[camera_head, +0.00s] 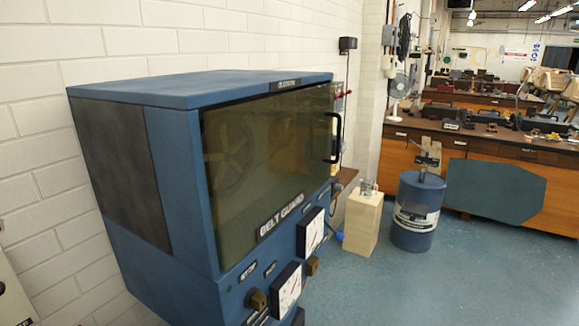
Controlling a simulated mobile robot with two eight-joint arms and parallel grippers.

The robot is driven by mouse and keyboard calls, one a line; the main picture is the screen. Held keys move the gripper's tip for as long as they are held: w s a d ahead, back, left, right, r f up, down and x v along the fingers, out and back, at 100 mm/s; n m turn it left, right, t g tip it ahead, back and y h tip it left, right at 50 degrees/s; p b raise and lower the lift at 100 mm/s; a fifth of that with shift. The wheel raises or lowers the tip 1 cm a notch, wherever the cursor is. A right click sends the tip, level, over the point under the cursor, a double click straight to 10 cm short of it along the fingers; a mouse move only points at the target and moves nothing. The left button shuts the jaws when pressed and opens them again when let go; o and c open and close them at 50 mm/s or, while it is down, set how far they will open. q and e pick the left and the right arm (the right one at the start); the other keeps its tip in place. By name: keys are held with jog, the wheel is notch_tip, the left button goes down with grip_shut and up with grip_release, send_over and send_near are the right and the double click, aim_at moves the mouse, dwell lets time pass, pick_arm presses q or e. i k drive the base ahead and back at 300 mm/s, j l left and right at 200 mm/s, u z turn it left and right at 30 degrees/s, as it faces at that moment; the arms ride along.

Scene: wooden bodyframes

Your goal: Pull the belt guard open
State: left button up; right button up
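The belt guard (262,163) is a dark, see-through yellowish door on the front of a large blue machine cabinet (180,90). It carries a "BELT GUARD" label (281,215) at its lower edge and looks shut. A pulley wheel (230,158) shows faintly behind it. Its black bar handle (334,138) stands upright at the door's right end. Neither of my grippers shows in the head view, so nothing is seen touching the handle.
Gauges (311,232) and knobs (258,300) sit below the guard. A wooden block stand (362,222) and a blue drum (417,212) stand on the floor beyond the cabinet. Workbenches (500,150) fill the back right. The floor (450,285) at front right is clear.

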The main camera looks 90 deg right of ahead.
aim_at(310, 168)
jog(key=z, duration=3.1)
